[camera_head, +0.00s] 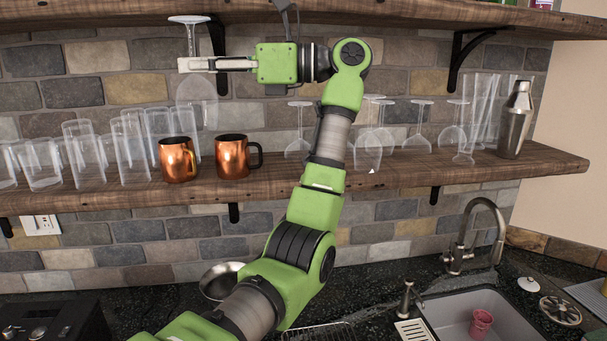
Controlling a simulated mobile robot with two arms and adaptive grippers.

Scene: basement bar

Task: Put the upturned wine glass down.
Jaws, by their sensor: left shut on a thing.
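An upturned clear wine glass (196,97) is in the head view at the upper left, its foot up and its bowl hanging down. My left gripper (190,64) is shut on its stem. The bowl hangs above the lower wooden shelf (262,190), behind or above the tumblers and copper mugs. Several other upturned wine glasses (418,126) stand on the shelf to the right of my arm. My right gripper is not in view.
Several clear tumblers (128,150) fill the shelf's left part. Two copper mugs (178,158) (232,156) stand near its front edge. A metal shaker (515,120) stands at the right end. An upper shelf (390,14) runs above. A sink with a faucet (480,235) lies below.

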